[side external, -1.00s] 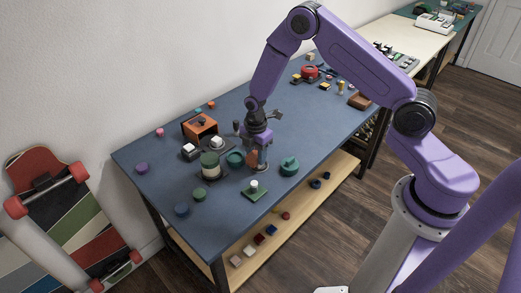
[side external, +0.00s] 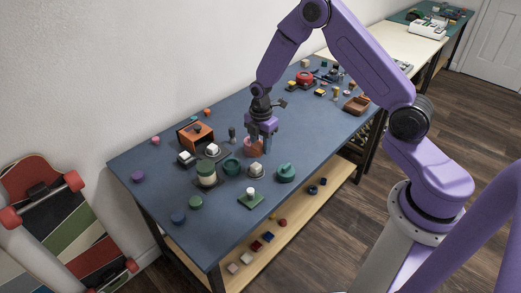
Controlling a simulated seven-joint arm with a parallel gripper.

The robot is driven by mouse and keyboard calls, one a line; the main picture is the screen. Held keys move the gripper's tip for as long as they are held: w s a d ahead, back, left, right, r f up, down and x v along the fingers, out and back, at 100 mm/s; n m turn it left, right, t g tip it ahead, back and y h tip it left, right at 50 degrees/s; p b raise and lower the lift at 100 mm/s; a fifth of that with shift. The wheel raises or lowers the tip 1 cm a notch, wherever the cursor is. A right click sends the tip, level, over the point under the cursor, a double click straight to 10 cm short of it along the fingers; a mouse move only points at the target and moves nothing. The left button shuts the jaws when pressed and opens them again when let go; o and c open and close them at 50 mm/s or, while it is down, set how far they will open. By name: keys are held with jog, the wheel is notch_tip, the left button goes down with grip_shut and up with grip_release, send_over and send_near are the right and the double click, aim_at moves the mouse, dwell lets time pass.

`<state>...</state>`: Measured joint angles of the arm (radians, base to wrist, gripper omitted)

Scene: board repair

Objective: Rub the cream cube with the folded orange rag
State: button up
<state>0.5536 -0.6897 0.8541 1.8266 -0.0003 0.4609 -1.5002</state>
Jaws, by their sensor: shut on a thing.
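My gripper (side external: 262,141) points down over the middle of the blue table. It is shut on a salmon-orange piece, which appears to be the folded orange rag (side external: 252,148), at or just above the tabletop. The fingers hide part of it. Small pale blocks stand left of the gripper: a white one (side external: 212,149) on a round grey dish and another (side external: 187,156) on a dark base. A white piece (side external: 250,191) stands on a green plate in front. At this size I cannot tell which is the cream cube. The rag is apart from all of them.
A teal bowl (side external: 232,166) and a green-topped round jar (side external: 206,174) stand left of the gripper. A green lidded pot (side external: 286,173) is in front right. An orange open box (side external: 195,136) and a dark upright post (side external: 232,134) are behind left.

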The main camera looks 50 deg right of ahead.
jog(key=shift+r, duration=1.7)
jog(key=shift+s, duration=0.1)
